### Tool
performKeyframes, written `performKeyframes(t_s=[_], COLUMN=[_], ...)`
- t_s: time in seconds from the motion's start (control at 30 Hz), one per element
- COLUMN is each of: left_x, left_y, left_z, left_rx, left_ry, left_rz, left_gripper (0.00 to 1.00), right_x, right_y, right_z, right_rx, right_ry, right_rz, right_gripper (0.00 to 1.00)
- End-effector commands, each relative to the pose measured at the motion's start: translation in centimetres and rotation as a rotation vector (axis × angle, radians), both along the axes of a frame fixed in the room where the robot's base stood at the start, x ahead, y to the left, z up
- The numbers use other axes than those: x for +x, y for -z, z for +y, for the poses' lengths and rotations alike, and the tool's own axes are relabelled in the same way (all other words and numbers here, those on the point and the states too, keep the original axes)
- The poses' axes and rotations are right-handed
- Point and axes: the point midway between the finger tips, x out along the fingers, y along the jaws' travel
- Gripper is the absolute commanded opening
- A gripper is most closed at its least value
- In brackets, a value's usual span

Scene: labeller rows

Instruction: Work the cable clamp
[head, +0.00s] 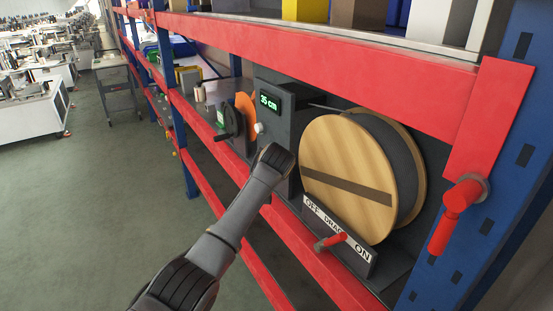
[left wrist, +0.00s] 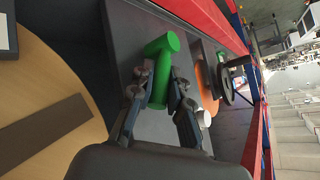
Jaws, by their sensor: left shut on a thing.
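A green handle (left wrist: 164,48), rounded and peg-like, shows in the left wrist view against a dark grey housing. I take it for the cable clamp's handle. My left gripper (left wrist: 161,92) has its two fingers on either side of it and is shut on it. In the head view my left arm reaches up to the grey unit with the lit "35 cm" display (head: 269,102); the fingers and green handle are hidden there behind my wrist. My right gripper is in neither view.
A large wooden cable spool (head: 345,165) stands right of my wrist. In front of it is a drag plate (head: 335,235) marked OFF and ON with a red lever (head: 331,242). An orange disc (head: 246,113) and black crank (head: 228,122) sit left. Red shelf beams (head: 330,55) run above and below.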

Motion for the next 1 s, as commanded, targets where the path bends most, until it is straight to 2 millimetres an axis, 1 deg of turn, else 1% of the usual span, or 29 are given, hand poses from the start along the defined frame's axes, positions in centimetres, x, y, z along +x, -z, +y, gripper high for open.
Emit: performKeyframes(t_s=[0.03,0.2,0.6,1.0], left_x=[0.2,0.6,1.1,1.2], left_y=[-0.7,-0.5,-0.6,-0.5], left_z=[0.1,0.4,0.8,0.9], left_rx=[-0.027,-0.087,-0.162,-0.177], left_ry=[-0.002,-0.001,0.000,-0.001], left_rz=[0.037,0.122,0.225,0.246], left_gripper=[0.00,0.00,0.00,0.00], right_x=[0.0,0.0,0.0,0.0], right_y=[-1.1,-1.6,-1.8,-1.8], right_z=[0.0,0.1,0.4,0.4], right_rx=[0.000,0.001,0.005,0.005], right_ry=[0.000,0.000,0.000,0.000], right_rz=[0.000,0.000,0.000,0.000], right_gripper=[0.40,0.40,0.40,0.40])
